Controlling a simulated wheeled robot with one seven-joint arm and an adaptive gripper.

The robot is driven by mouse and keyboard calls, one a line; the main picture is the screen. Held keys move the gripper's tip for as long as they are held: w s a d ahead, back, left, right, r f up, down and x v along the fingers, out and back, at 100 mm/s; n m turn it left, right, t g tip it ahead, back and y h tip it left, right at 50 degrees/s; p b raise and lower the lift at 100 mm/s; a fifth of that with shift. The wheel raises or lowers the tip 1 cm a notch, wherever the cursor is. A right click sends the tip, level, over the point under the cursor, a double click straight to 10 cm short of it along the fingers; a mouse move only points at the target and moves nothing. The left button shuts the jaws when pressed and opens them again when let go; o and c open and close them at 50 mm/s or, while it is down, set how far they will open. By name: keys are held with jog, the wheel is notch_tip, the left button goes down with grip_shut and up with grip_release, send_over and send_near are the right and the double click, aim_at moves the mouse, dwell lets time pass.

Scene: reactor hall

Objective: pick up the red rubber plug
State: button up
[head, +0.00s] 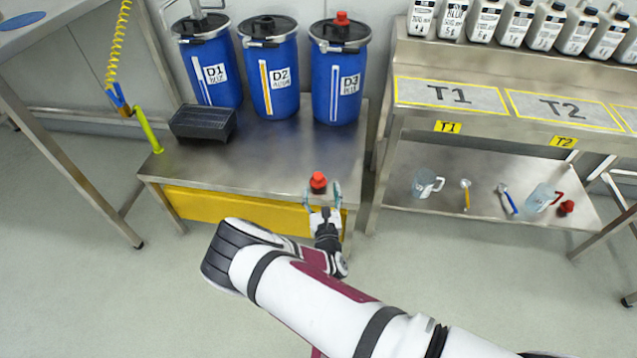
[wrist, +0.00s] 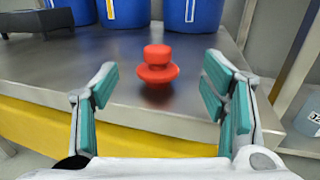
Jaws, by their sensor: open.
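A red rubber plug (head: 318,181) stands upright near the front edge of the steel bench top (head: 262,158). In the wrist view the plug (wrist: 157,66) has a wide flange and a round knob on top. My gripper (head: 321,192) is at the bench's front edge, just in front of the plug. In the wrist view my gripper (wrist: 158,88) is open and empty, its teal-padded fingers spread wide. The plug appears between and beyond the fingertips, with no visible contact.
Blue drums D1 (head: 213,73), D2 (head: 270,75) and D3 (head: 338,80) stand at the back; another red plug (head: 342,18) tops D3. A dark tray (head: 203,122) sits at left. The shelf (head: 450,209) at right holds jugs, tools and a red item (head: 567,207).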

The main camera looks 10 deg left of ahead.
aim_at(319, 181)
jog(key=shift+b+x, duration=1.2)
jog(key=shift+x, duration=1.85)
jog(key=shift+a+r, duration=0.1)
jog(key=c, duration=1.4)
